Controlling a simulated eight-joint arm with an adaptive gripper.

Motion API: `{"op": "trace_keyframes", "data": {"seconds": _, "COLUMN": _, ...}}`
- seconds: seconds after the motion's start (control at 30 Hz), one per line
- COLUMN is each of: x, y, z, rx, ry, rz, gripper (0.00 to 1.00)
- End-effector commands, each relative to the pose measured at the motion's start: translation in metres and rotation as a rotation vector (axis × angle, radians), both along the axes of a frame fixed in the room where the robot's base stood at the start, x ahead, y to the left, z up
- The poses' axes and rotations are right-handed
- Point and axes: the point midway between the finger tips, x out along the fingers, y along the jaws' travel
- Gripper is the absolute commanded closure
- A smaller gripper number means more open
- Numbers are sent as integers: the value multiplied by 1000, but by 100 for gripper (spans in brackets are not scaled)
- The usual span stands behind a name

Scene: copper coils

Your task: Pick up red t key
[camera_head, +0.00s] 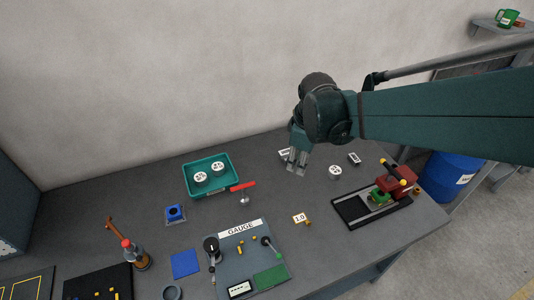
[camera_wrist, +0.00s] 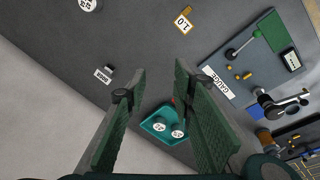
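The red T key (camera_head: 243,186) has a red crossbar handle and a thin silver shaft. In the head view it is by the right front corner of the teal tray (camera_head: 187,179), above the grey table. My gripper (camera_head: 297,165) is up and to the right of the key, apart from it and pointing down. In the wrist view my gripper (camera_wrist: 160,68) has its two green fingers spread, with nothing held between them. There the key is mostly hidden behind the right finger; only a small red bit (camera_wrist: 173,100) shows beside it.
The teal tray holds two white labelled discs. A black fixture with a red block (camera_head: 398,179) is at the right. Bare table lies between key and gripper.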

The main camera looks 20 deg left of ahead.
Motion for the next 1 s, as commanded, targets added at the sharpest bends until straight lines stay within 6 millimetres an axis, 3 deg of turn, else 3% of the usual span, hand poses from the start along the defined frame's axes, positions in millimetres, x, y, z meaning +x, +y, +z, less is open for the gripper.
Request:
{"op": "trace_keyframes", "data": {"seconds": 0.33, "x": -5, "y": 79, "z": -47, "rx": -59, "ry": 43, "rz": 242, "gripper": 74}}
{"op": "trace_keyframes", "data": {"seconds": 0.7, "x": -24, "y": 157, "z": -105, "rx": -116, "ry": 90, "rz": 497, "gripper": 74}}
{"op": "trace_keyframes", "data": {"seconds": 1.0, "x": -40, "y": 196, "z": -138, "rx": -145, "ry": 114, "rz": 631, "gripper": 74}}
